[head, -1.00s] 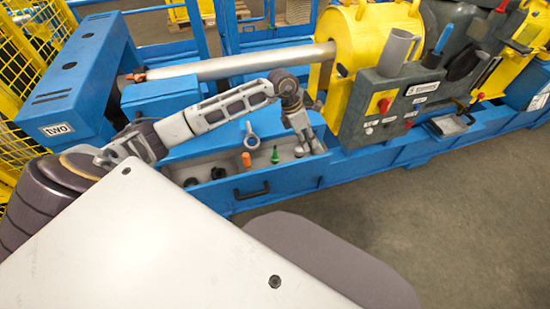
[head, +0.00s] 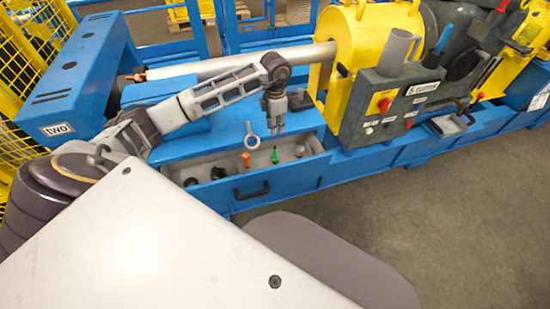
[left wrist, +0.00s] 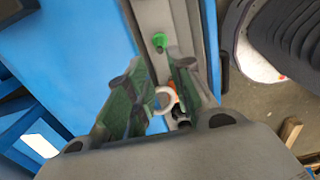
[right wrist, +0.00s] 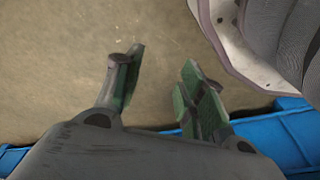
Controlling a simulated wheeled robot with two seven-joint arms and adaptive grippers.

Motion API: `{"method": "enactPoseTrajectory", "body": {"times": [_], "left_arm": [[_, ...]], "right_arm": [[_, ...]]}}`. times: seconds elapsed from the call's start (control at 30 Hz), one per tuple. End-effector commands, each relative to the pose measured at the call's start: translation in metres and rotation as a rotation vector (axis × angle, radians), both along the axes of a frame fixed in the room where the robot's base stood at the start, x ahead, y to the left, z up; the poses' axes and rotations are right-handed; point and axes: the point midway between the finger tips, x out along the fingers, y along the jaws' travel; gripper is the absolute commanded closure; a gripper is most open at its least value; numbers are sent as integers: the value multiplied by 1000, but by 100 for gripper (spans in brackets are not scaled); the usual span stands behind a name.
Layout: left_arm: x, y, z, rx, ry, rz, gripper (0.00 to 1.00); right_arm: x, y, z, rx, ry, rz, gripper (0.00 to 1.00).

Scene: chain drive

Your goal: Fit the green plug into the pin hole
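The green plug (head: 275,155) stands upright in the open drawer under the blue bench. It also shows in the left wrist view (left wrist: 159,40), ahead of the fingertips. My left gripper (head: 276,130) points down just above it and looks apart from it. In the left wrist view the left fingers (left wrist: 152,74) are open with nothing clearly held between them. My right gripper (right wrist: 162,62) is open and empty over the floor in its own wrist view. It does not show in the head view. I cannot make out the pin hole.
The grey drawer (head: 232,164) also holds an orange plug (head: 246,160) and several dark parts. A pale ring-headed piece (head: 251,137) stands close left of the left gripper. A yellow housing (head: 355,50) and a dark control panel (head: 385,105) rise to the right. Open floor lies at the front right.

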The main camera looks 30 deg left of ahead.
Motion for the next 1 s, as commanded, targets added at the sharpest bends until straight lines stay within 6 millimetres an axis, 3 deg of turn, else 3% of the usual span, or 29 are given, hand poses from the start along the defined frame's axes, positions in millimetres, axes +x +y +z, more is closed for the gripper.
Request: {"method": "enactPoseTrajectory", "body": {"times": [0.6,1.0], "left_arm": [[0,-1,-74,-2,1,0,77],[0,0,-81,-1,1,0,77]], "right_arm": [[3,8,26,8,18,5,60],[7,10,35,12,14,6,60]]}}
